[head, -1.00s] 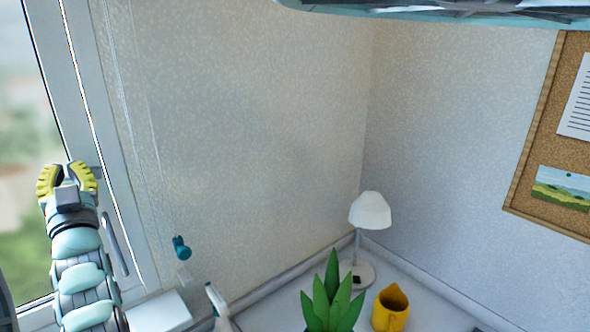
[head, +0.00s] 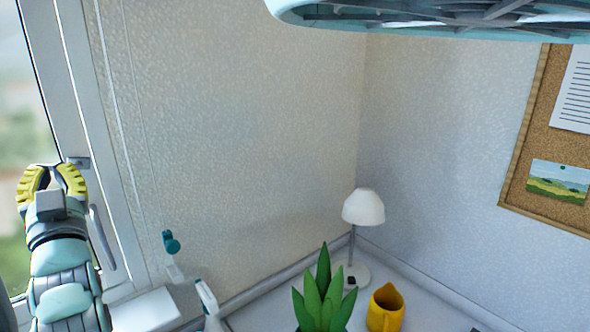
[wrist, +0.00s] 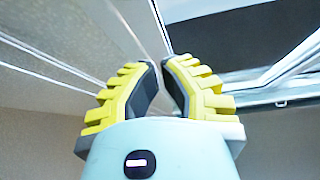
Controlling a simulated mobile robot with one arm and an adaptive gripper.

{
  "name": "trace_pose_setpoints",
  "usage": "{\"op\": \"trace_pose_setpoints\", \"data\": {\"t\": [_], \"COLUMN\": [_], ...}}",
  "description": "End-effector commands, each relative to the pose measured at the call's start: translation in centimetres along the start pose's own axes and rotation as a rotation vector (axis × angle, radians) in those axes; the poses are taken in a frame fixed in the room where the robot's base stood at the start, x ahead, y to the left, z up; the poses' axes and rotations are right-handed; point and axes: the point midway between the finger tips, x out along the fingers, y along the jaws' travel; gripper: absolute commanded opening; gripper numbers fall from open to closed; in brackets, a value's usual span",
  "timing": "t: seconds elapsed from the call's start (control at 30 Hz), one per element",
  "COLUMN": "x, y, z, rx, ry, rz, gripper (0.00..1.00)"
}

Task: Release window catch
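The tall white-framed window (head: 72,90) fills the left edge of the head view. A long grey handle (head: 102,238) is fixed upright on its frame. A small dark grey block (head: 80,162), which may be the catch, shows on the frame just beyond my gripper's right finger. My gripper (head: 53,170) has yellow ribbed fingers and points up in front of the window, left of the handle. In the wrist view its fingertips (wrist: 160,62) are a little apart with nothing between them. I cannot tell whether a finger touches the block.
A white lamp (head: 363,207), a green plant (head: 323,300) and a yellow jug (head: 385,308) stand on the surface below. A spray bottle (head: 207,298) stands near the sill. A cork board (head: 540,150) hangs at right. A ribbed pale-blue object (head: 420,15) hangs overhead.

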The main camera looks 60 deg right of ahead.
Motion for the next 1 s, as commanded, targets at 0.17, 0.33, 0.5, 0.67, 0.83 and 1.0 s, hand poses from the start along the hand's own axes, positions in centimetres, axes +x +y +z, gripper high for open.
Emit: {"op": "trace_pose_setpoints", "data": {"t": [0.17,0.33,0.5,0.67,0.83,1.0], "x": [-1.8,-2.2,-2.2,-2.2,-2.8,-5.0], "y": [0.0,-0.1,-0.1,-0.1,-1.1,-3.2], "z": [0.0,-0.1,-0.2,-0.1,-0.5,-1.5], "rx": [-0.002,-0.002,-0.002,-0.001,0.008,0.024], "ry": [0.003,0.003,0.004,0.008,0.091,0.275], "rz": [0.002,0.002,0.002,0.0,-0.019,-0.063], "gripper": [0.0,0.0,0.0,0.0,0.0,0.0]}}
